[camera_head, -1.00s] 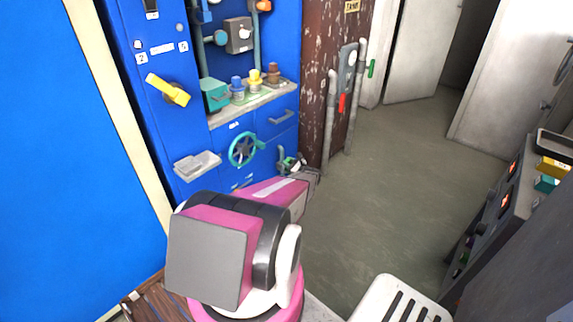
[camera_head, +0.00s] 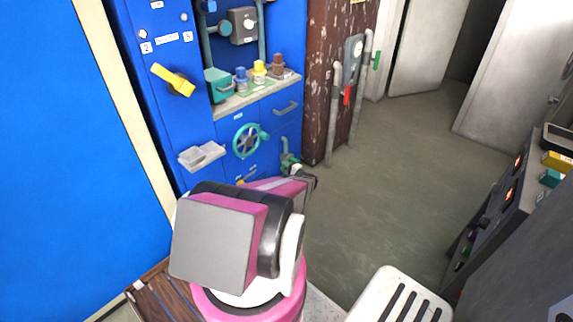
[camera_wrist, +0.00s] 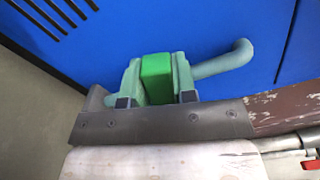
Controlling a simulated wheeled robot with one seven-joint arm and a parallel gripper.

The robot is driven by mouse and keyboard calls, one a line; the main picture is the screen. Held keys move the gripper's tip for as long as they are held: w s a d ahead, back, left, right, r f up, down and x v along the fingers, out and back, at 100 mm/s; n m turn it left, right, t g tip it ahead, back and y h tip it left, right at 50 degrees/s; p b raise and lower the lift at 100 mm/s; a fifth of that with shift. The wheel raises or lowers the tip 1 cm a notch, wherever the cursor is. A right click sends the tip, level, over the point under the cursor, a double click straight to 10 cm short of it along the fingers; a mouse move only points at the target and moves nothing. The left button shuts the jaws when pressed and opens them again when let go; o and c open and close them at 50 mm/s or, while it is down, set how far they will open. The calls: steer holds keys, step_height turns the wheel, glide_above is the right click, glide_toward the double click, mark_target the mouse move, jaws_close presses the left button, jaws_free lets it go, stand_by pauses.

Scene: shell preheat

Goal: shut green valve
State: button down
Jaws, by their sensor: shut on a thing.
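The green valve sits low on the blue cabinet front, right of a teal handwheel, and is partly hidden by my gripper in the head view (camera_head: 289,160). In the wrist view its bright green handle (camera_wrist: 157,78) stands between my two fingers, with a bent teal pipe (camera_wrist: 225,62) running right from it. My gripper (camera_wrist: 156,98) is shut on the green handle. In the head view my gripper (camera_head: 299,172) is small and reaches the valve from below; its fingertips are hard to make out there.
The teal handwheel (camera_head: 246,141) and a pale tray-like ledge (camera_head: 201,155) stick out left of the valve. A rusty brown panel with pipes (camera_head: 333,110) stands right of it. Open floor (camera_head: 410,160) lies to the right, with a control desk (camera_head: 495,215) at the far right.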

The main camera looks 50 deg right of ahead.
steer(key=shift+a+f+n, duration=0.2)
steer(key=shift+f+n, duration=1.2)
steer(key=shift+n, duration=0.4)
steer(key=c, duration=0.9)
jaws_free()
steer(key=shift+s, duration=0.1)
steer(key=s, duration=0.7)
steer(key=shift+s, duration=0.2)
